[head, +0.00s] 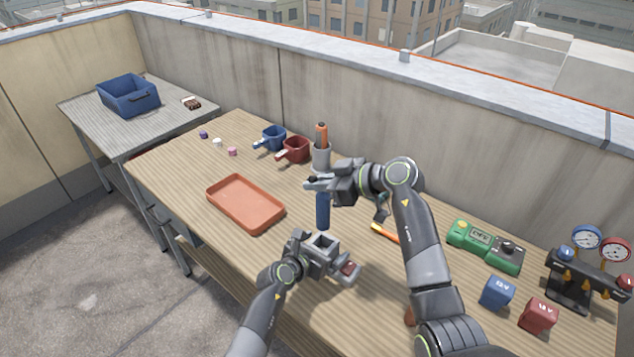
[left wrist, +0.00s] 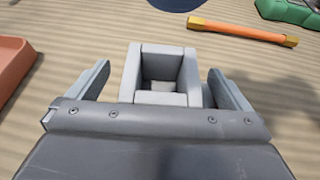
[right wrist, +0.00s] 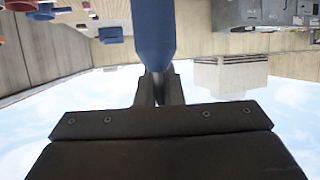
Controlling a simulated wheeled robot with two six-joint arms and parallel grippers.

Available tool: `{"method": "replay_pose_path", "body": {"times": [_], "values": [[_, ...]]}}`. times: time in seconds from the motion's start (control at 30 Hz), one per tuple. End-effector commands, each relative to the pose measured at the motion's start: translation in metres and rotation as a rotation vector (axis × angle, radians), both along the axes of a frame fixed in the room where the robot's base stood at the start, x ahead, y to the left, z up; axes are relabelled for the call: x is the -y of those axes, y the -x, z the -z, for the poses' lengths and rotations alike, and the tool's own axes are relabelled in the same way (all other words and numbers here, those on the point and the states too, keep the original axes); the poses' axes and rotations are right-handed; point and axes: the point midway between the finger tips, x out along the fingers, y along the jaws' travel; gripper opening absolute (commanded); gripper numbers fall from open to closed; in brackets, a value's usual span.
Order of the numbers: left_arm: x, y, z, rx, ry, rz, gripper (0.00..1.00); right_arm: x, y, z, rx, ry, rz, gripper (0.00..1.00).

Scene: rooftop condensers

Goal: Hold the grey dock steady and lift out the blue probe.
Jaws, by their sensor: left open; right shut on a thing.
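The grey dock (head: 322,243) stands on the wooden table, and its square socket looks empty in the left wrist view (left wrist: 162,72). My left gripper (head: 327,256) is open, with one finger on each side of the dock and a visible gap on both sides in the left wrist view (left wrist: 162,88). The blue probe (head: 323,212) hangs roughly upright above the dock, clear of it. My right gripper (head: 318,184) is shut on the probe's upper part. The probe (right wrist: 153,35) also fills the middle of the right wrist view, hiding part of the fingertips.
An orange tray (head: 224,202) lies left of the dock. Blue (head: 273,138) and red (head: 294,149) mugs and a grey tool cup (head: 321,157) stand behind. An orange stick (left wrist: 240,30), a green meter (head: 470,236), two cubes and a gauge set (head: 588,272) are to the right.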

Motion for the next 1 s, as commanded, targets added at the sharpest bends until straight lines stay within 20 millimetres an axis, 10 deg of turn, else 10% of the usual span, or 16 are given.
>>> {"method": "replay_pose_path", "body": {"times": [1.0], "values": [[-0.045,0.071,-0.035,0.0,0.0,0.0,1.0,0.0,0.0,-0.069,0.001,-0.001,0.0,0.0]]}}
